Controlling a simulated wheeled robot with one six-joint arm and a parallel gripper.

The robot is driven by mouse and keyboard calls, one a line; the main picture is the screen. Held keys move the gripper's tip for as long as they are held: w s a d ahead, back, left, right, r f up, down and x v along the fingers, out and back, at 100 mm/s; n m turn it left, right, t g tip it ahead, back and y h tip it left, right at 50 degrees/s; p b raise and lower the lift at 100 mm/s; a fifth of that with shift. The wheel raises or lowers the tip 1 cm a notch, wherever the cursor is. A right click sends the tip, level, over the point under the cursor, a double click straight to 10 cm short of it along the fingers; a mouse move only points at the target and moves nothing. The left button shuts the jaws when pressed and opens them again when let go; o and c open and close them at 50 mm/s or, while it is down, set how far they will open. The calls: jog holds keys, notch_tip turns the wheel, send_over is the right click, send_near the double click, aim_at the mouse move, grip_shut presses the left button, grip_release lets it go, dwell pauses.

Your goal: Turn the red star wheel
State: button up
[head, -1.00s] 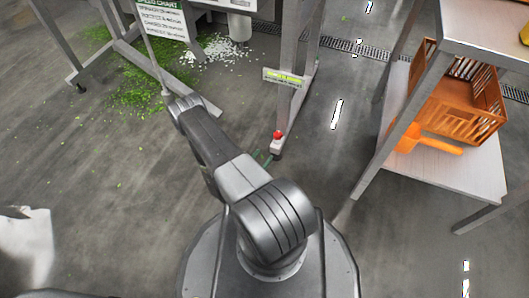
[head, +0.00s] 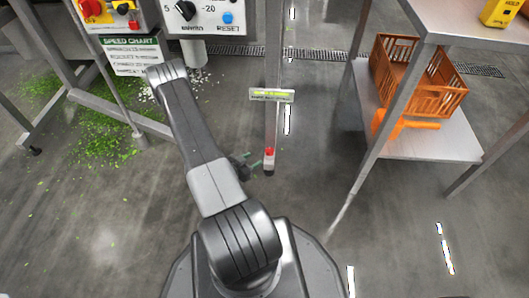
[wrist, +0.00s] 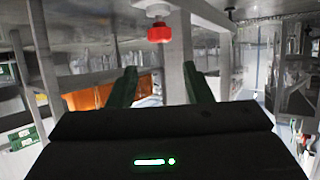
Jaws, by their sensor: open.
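A small red wheel (head: 269,152) with a pale part below it shows low on an upright metal post in the head view. In the wrist view, which appears upside down, the red wheel (wrist: 159,33) is at the top centre, beyond my fingertips. My gripper (wrist: 160,72) is open, with two dark green fingers spread apart and nothing between them. In the head view my gripper (head: 254,165) is low, just left of the red wheel, partly hidden by my arm. I cannot make out the wheel's star shape or whether a finger touches it.
Control panels (head: 208,17) with knobs stand above a speed chart sign (head: 130,57). A small sign (head: 271,95) is on the post. Green scraps (head: 105,135) litter the floor at left. An orange crate (head: 440,98) sits on a shelf at right. Floor at lower left is clear.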

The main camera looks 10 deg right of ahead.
aim_at(269, 150)
jog(key=b+x, duration=0.3)
jog(key=x, duration=0.7)
jog(key=shift+w+d+f, duration=0.2)
jog(key=shift+w+d, duration=0.25)
jog(key=shift+d, duration=0.05)
jog(key=shift+c, duration=0.4)
jog(key=c, duration=0.6)
